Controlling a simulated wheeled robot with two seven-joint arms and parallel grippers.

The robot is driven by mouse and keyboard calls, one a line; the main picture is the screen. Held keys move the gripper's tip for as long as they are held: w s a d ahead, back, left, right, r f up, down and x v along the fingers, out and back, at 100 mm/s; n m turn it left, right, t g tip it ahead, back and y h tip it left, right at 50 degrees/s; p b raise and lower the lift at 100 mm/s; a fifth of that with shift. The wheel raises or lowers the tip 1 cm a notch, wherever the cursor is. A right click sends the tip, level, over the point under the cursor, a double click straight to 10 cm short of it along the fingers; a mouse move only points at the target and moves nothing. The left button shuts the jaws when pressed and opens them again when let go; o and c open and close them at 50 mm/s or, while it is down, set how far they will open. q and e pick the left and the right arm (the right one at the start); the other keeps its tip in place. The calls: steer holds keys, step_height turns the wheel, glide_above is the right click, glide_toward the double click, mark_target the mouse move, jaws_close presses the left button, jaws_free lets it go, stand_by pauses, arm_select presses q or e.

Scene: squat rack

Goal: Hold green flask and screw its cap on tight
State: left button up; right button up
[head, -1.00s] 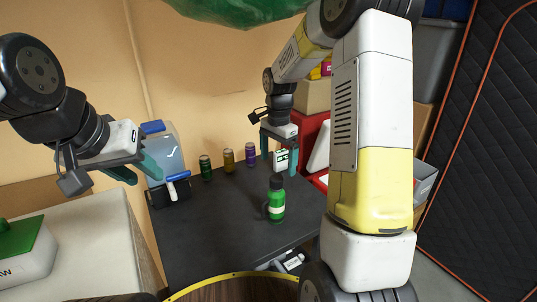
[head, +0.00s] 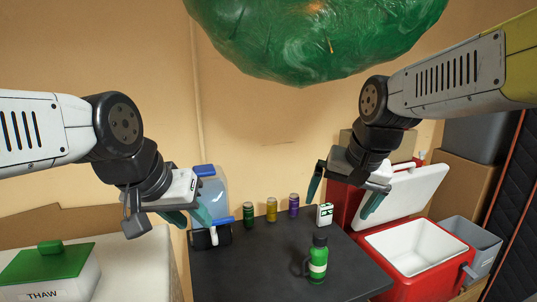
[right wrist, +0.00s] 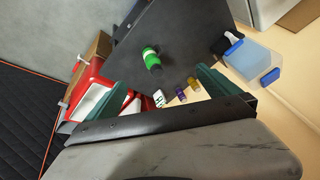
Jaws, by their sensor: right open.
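The green flask (head: 318,262) stands upright on the dark table, with a handle or loop on its left side. A dark cap (head: 320,240) sits at its top; I cannot tell how tight it is. In the right wrist view the flask (right wrist: 151,60) shows beyond the fingers. My right gripper (head: 343,195) is open and empty, above and behind the flask, apart from it. My left gripper (head: 189,216) hangs at the left beside the blue container, well away from the flask. Its fingers look spread with nothing between them.
A white-green box (head: 325,213) and green (head: 248,214), yellow (head: 271,209) and purple (head: 294,205) cans stand behind the flask. A blue container (head: 213,190) is at back left. An open red cooler (head: 405,283) is right. A green bag (head: 315,35) hangs above.

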steer(key=s+n+t, duration=0.1)
steer(key=s+n, duration=0.2)
steer(key=s, duration=0.3)
steer(key=shift+s+a+r+t+y, duration=0.3)
steer(key=shift+s+a+r+y, duration=0.05)
steer(key=shift+s+a+y, duration=0.1)
stand_by(3.3)
